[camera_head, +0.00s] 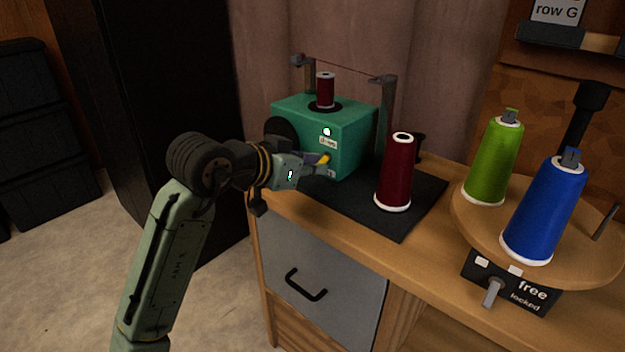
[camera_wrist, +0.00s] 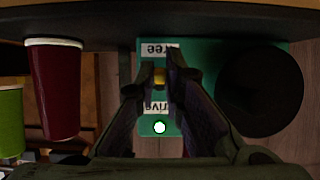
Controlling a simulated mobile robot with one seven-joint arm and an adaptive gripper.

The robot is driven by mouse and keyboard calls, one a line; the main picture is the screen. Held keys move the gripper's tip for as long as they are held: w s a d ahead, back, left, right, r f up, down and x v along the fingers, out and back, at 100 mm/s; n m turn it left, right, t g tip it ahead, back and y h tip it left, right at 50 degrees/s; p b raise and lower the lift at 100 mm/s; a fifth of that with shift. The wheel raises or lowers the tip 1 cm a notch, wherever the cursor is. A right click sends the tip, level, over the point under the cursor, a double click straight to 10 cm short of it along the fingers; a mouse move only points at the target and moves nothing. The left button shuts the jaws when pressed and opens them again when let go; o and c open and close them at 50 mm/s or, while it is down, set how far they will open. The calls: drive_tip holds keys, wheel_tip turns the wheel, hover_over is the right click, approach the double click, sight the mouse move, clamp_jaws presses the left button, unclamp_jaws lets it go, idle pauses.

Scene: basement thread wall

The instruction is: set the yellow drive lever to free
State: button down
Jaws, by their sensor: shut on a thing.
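The yellow drive lever (camera_head: 324,159) is on the front of the green winder box (camera_head: 352,135). It sits between the upper "drive" label (camera_head: 328,142) and the lower "free" label (camera_head: 331,174). My gripper (camera_head: 318,161) is shut on the lever, its fingers partly hiding it in the head view. In the wrist view, which is upside down, the lever's yellow tip (camera_wrist: 160,77) shows between my fingertips (camera_wrist: 160,80), close to the "free" label (camera_wrist: 159,50). The "drive" label (camera_wrist: 157,108) is farther off, by a white lamp (camera_wrist: 160,128).
A dark red cone (camera_head: 396,175) stands on the black mat right of the box. Green (camera_head: 494,165) and blue (camera_head: 543,215) cones stand on a round turntable, with a separate grey lever (camera_head: 492,292) marked free and locked below. A drawer (camera_head: 320,280) is under the bench.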

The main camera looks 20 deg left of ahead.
drive_tip(key=shift+f+t+h+b, duration=0.3)
drive_tip(key=shift+f+t+b, duration=0.15)
drive_tip(key=shift+t+b, duration=0.45)
drive_tip(key=shift+r, duration=0.1)
drive_tip(key=c, duration=1.7)
unclamp_jaws()
drive_tip(key=v, duration=1.2)
drive_tip(key=shift+w+r, duration=0.1)
drive_tip(key=shift+r, duration=0.05)
